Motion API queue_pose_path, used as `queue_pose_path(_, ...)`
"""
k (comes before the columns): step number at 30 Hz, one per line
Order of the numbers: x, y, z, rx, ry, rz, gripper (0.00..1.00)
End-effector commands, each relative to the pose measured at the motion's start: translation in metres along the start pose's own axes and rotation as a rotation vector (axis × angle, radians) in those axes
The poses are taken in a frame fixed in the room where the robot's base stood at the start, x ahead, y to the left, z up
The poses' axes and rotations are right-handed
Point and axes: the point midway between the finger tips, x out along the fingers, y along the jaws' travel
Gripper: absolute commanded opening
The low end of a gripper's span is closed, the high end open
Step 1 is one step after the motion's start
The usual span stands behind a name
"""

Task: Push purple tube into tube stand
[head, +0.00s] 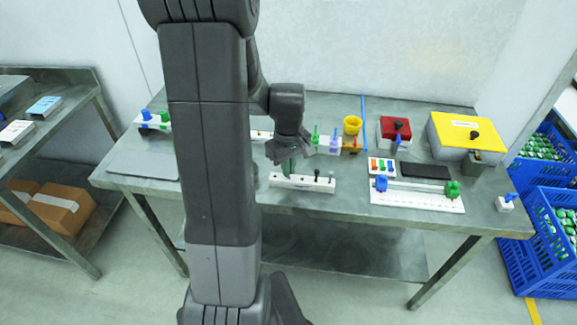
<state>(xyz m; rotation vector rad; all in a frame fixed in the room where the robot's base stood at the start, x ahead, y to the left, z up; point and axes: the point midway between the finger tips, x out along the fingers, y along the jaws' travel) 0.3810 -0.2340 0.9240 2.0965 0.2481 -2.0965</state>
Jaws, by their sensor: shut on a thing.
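My gripper (289,170) points down over the middle of the table, just above or at a long white block (318,184) with a dark knob. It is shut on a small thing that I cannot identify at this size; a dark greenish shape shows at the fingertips. Behind and to the right of the gripper, a small pale lilac and white holder (334,150) carries a bluish-purple upright piece (335,134). A green upright piece (315,135) stands beside it. I cannot tell for sure which is the purple tube or the tube stand.
A yellow cup (352,125), a red box (394,132) and a yellow-lidded box (466,135) stand at the back right. A white slide board (417,197) with blue and green knobs lies front right. My arm hides the table's left middle.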

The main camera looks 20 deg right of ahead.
Motion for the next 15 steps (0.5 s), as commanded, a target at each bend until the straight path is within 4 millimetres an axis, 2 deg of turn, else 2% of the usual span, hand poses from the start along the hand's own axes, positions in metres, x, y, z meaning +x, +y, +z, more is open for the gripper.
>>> queue_pose_path(15,0.014,0.000,0.000,0.000,0.000,0.000,0.00)
